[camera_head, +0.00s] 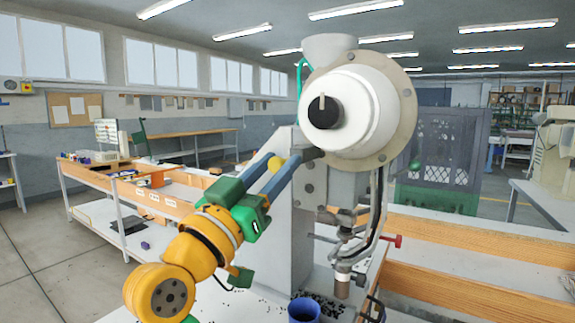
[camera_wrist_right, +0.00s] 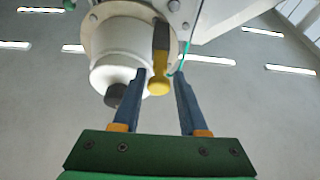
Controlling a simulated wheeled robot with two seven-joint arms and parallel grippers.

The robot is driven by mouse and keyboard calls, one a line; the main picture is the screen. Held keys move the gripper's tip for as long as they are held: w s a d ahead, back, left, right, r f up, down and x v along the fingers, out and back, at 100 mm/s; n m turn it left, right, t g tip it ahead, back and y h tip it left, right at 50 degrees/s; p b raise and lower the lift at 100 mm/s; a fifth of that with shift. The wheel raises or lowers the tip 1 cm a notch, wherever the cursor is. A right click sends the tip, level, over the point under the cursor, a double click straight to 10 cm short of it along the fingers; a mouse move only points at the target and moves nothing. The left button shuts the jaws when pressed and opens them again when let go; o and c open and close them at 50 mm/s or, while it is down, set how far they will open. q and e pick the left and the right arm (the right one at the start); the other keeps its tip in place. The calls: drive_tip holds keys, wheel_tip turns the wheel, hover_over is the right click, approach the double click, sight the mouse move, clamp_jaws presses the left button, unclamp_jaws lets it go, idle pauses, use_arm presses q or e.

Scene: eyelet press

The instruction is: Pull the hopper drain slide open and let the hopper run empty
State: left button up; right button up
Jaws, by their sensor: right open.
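The press's hopper (camera_head: 365,110) is a white drum on a round beige plate, with a black knob on its front. The drain slide (camera_wrist_right: 158,82) shows in the right wrist view as a dark strip with a yellow handle. Its yellow end also shows in the head view (camera_head: 278,163), below and left of the drum. My right gripper (camera_head: 294,156) is open, its two blue fingers on either side of the yellow handle. I cannot tell whether they touch it. How far the slide is out and the hopper's inside are hidden. My left gripper is not in view.
A blue cup (camera_head: 304,311) stands on the bench below the press, with small dark pieces scattered around it. The press column (camera_head: 291,230) and nozzle (camera_head: 342,285) are close by. A red-ended lever (camera_head: 396,241) sticks out right. A long workbench (camera_head: 150,205) stands behind left.

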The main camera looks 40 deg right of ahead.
sight(287, 159)
drive_tip(key=p+x, duration=0.1)
drive_tip(key=x, duration=0.2)
drive_tip(key=shift+r, duration=0.25)
drive_tip(key=shift+w+d+f, duration=0.1)
drive_tip(key=shift+d+f, duration=0.05)
clamp_jaws()
idle(1.0)
